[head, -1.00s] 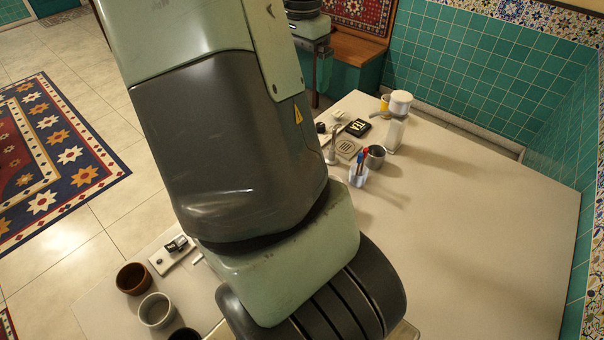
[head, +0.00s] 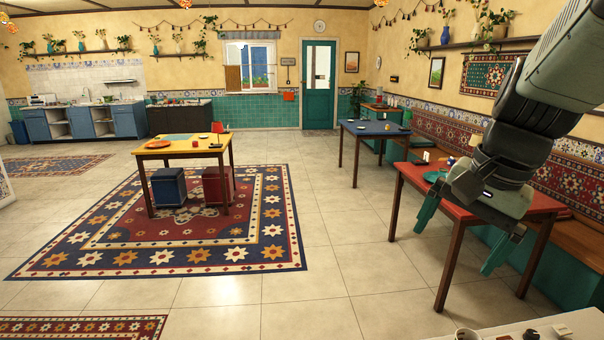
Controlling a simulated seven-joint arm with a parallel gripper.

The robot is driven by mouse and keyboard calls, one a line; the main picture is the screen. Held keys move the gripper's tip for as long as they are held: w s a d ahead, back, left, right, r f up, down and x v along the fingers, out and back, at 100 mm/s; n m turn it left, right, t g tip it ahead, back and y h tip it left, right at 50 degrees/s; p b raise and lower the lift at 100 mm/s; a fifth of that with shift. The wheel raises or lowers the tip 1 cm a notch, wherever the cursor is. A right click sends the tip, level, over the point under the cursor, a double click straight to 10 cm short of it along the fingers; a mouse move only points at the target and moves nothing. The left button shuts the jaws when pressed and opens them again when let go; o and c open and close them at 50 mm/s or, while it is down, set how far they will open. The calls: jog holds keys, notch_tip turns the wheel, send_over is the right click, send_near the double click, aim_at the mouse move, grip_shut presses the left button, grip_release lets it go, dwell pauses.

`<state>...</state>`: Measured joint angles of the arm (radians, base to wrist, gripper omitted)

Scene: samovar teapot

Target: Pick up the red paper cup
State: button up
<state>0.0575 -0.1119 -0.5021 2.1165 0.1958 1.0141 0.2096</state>
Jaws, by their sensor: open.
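I cannot make out a red paper cup for certain. A small red object (head: 217,127) stands on the yellow table (head: 165,147) in the middle distance, too small to identify.
A blue table (head: 372,128) stands farther back. Blue (head: 168,186) and red (head: 218,184) stools are under the yellow table. A pale counter (head: 490,333) with a cup (head: 467,335) is at the bottom right. Open tiled floor (head: 335,245) lies left of my gripper.

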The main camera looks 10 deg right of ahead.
jog(key=s+a+r+n+t, duration=0.1)
jog(key=s+a+r+n, duration=0.1)
jog(key=a, duration=0.6)
jog(key=s+n, duration=0.1)
jog(key=n, duration=0.1)
jog(key=shift+s+r+n, duration=0.2)
jog(key=shift+r+n, duration=0.1)
jog(key=s+a+n, duration=0.1)
jog(key=s+a, duration=0.1)
jog(key=s+a+n+t, duration=0.1)
jog(key=s+a+n, duration=0.1)
jog(key=s+a+n+t+h, duration=0.1)
jog(key=s+a+n, duration=0.1)
jog(key=a, duration=0.1)
jog(key=shift+r, duration=0.25)
jog(key=shift+c, duration=0.2)
jog(key=shift+s+a+n, duration=0.2)
jog(key=shift+a+n, duration=0.05)
jog(key=shift+n, duration=0.25)
jog(key=shift+c, duration=1)
